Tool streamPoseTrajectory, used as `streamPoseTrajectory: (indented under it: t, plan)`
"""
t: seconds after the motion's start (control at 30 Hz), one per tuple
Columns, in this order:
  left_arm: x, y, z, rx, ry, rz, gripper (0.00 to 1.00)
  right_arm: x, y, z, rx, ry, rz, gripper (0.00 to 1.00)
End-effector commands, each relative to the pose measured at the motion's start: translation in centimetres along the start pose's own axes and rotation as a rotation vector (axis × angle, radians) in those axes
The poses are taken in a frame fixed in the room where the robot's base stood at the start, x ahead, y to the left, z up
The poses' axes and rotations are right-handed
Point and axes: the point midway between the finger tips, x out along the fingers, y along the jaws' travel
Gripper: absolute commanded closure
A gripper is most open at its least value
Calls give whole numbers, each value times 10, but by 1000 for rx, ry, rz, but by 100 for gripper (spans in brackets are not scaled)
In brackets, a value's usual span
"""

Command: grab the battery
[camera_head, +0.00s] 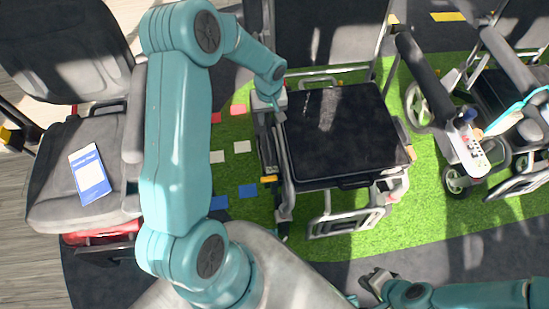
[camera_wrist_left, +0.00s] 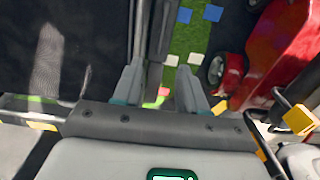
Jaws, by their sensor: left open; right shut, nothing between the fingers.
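I cannot make out a battery for certain in either view. My left gripper (camera_head: 272,108) points down beside the left side of the middle wheelchair's black seat (camera_head: 345,132). In the left wrist view my left gripper (camera_wrist_left: 160,82) has its two grey fingers apart. A grey frame tube (camera_wrist_left: 141,35) of the chair shows beyond them, with the floor behind. I see nothing held. My right gripper (camera_head: 378,283) is low in the head view, in front of the middle chair, shut and empty.
A grey chair (camera_head: 50,195) with a blue and white booklet (camera_head: 90,174) is on the left, with red parts beneath. A red scooter (camera_wrist_left: 285,45) shows in the wrist view. Mobility chairs with armrests (camera_head: 465,145) stand right. Green turf (camera_head: 235,180) with coloured tiles lies between the chairs.

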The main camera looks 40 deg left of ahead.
Motion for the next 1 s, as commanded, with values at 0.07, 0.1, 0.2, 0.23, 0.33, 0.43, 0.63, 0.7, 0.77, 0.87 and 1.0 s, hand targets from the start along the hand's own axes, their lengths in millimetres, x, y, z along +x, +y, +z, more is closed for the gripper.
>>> streamPoseTrajectory:
  t: [0.07, 0.1, 0.2, 0.23, 0.33, 0.43, 0.63, 0.7, 0.77, 0.87, 1.0]
  plan:
    - [12, -4, 0, -4, -4, -3, 58, 4, 1, 0, 0, 0, 0, 100]
    - [19, -5, 0, -4, -5, -4, 58, 4, 2, 0, 0, 0, 0, 100]
    - [42, -5, 1, -4, -6, -4, 58, 7, 3, 0, 0, 0, 0, 100]
    - [50, -5, 1, -3, -7, -4, 58, 8, 3, 0, 0, 0, 0, 100]
    - [74, -5, 0, -4, -7, -3, 58, 11, 4, 0, 0, 0, 0, 100]
    - [93, -3, 0, -2, -6, -3, 58, 14, 5, 0, 0, 0, 0, 100]
    - [112, 0, -1, 0, -3, -2, 58, 15, 6, 0, 0, 0, 0, 100]
    - [118, 0, -2, 0, -4, -2, 58, 16, 6, 0, 0, 0, 0, 100]
    - [127, 0, -1, -1, -5, -2, 58, 17, 6, 0, 0, 0, 0, 100]
    - [145, 1, -2, 0, -5, -2, 58, 19, 7, 0, 0, 0, 0, 100]
    - [161, 1, -2, 0, -4, -2, 58, 21, 8, -1, 0, 0, 0, 100]
